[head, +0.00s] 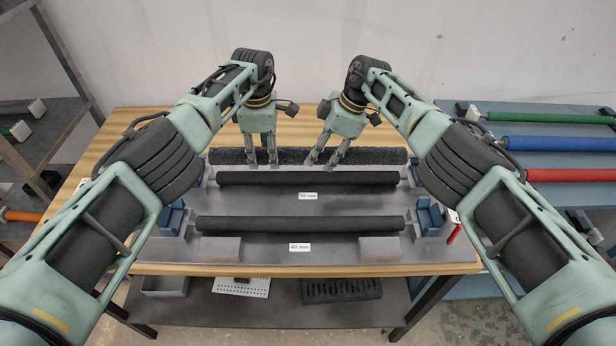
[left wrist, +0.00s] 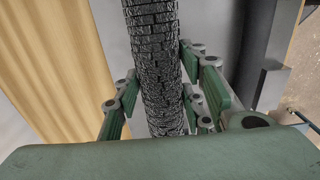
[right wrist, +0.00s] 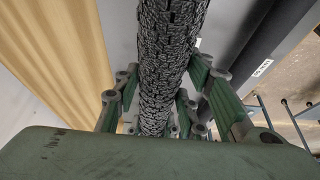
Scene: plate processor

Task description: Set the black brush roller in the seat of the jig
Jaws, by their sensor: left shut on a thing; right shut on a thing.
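The black brush roller (head: 380,156) has a rough, bristled surface and lies crosswise at the back of the grey jig plate (head: 300,256). My left gripper (head: 263,164) is shut on it left of its middle. My right gripper (head: 325,162) is shut on it right of its middle, with the wrist tilted. The brush roller runs between the fingers in the left wrist view (left wrist: 155,60) and the right wrist view (right wrist: 165,60). Whether the roller touches the plate or a seat under it cannot be told; its ends are partly near my arms.
Two smooth black rollers, a rear one (head: 300,178) and a front one (head: 300,224), lie parallel in front. Blue supports (head: 172,218) (head: 430,215) stand at the sides. A rack at right holds green (head: 550,117), blue (head: 560,144) and red (head: 570,175) rollers. A shelf lies below.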

